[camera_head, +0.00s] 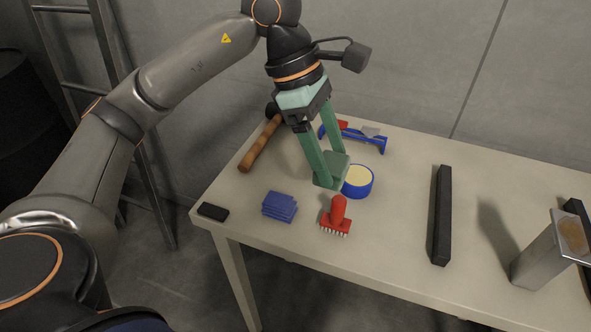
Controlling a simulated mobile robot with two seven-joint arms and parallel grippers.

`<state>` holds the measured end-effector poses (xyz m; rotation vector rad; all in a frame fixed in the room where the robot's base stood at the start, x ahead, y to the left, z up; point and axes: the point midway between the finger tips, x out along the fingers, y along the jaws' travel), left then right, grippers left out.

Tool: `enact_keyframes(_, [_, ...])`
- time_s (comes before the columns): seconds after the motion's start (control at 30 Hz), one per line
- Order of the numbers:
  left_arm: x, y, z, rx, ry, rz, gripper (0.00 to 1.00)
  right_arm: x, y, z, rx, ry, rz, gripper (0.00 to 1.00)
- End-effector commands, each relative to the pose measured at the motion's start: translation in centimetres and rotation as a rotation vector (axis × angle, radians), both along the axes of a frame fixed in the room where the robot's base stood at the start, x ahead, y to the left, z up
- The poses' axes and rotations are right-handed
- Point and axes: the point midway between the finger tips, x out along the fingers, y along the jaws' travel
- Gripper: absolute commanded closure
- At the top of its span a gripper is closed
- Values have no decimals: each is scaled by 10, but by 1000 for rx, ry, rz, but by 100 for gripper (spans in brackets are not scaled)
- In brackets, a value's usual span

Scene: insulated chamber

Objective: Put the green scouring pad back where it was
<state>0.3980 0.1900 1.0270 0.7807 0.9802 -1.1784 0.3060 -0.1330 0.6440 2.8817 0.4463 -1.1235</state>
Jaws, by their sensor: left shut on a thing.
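My left gripper (328,168) reaches down over the left part of the table, its two green fingers shut on the green scouring pad (333,172). The pad is a dark green flat piece, close in colour to the fingers, so its outline is hard to separate from them. It is just left of a blue round tin with a cream top (358,181) and behind a red brush (337,217). I cannot tell whether the pad touches the table or the tin. My right gripper is not in view.
On the pale table (385,235) are folded blue cloths (279,207), a small black block (213,211), a wooden-handled hammer (260,145), a blue tool (372,141) and a long black bar (440,215). A tall metal box (540,258) stands right. Bare tabletop lies between brush and bar.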

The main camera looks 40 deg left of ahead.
Motion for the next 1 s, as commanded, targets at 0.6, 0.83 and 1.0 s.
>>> enact_keyframes(0.6, [64,88,-64,1,7,15,71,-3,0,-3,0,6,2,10])
enact_keyframes(0.83, [78,105,-89,-1,2,11,71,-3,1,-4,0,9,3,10])
enact_keyframes(1.0, [82,110,-97,0,3,11,71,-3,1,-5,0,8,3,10])
